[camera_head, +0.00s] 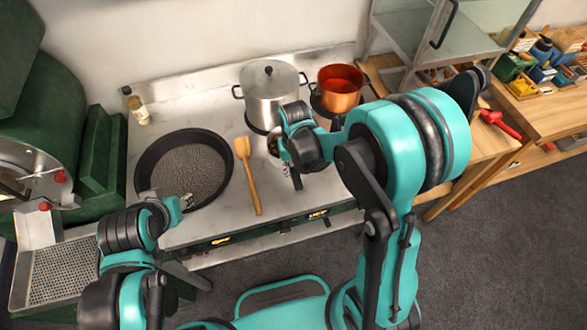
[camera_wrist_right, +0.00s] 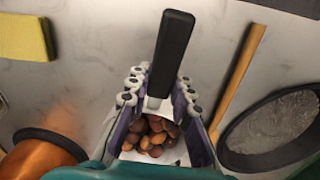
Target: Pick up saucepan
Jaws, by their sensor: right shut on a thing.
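The saucepan, with a black handle (camera_wrist_right: 172,45) and brown chestnuts (camera_wrist_right: 152,136) inside, shows in the right wrist view. My right gripper (camera_wrist_right: 157,92) is shut on it, with a finger on each side at the base of the handle. In the head view, the right gripper (camera_head: 286,158) is over the worktop beside the wooden spatula and hides most of the saucepan; the handle end (camera_head: 297,180) points toward the front edge. My left gripper (camera_head: 176,206) is at the near rim of the black perforated pan; its finger opening is unclear.
The black pan (camera_head: 146,160) lies left of the wooden spatula (camera_head: 247,172). A lidded steel pot (camera_head: 270,88) and a copper pot (camera_head: 340,92) stand behind. A yellow sponge (camera_wrist_right: 24,37) lies on the worktop. A bottle (camera_head: 138,110) stands at the back left.

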